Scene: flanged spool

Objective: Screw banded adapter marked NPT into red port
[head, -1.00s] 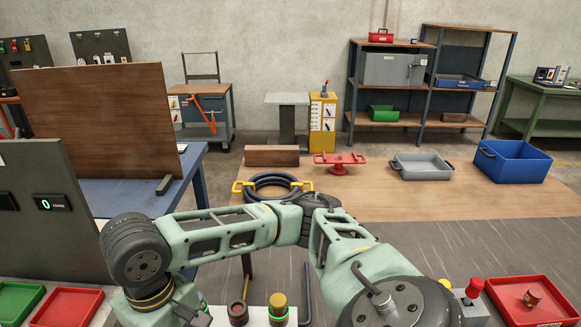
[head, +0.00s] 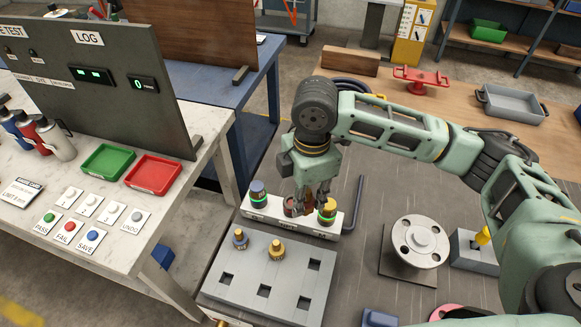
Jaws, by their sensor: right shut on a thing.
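My right gripper (head: 312,203) points down at the pale port block (head: 266,220), shut on a small reddish-brown piece (head: 308,204) that its fingers mostly hide. The red port (head: 290,207) is in the middle of the block, partly behind the fingers. I cannot tell whether the held piece touches the port, and no band or NPT mark on it is readable. My left gripper is not in view.
A grey rack (head: 263,283) with square holes stands in front, holding a blue-grey adapter (head: 240,239) and a brass adapter (head: 277,251). A flanged spool (head: 420,241) is to the right. A bench with a green tray (head: 108,162) and red tray (head: 152,171) is to the left.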

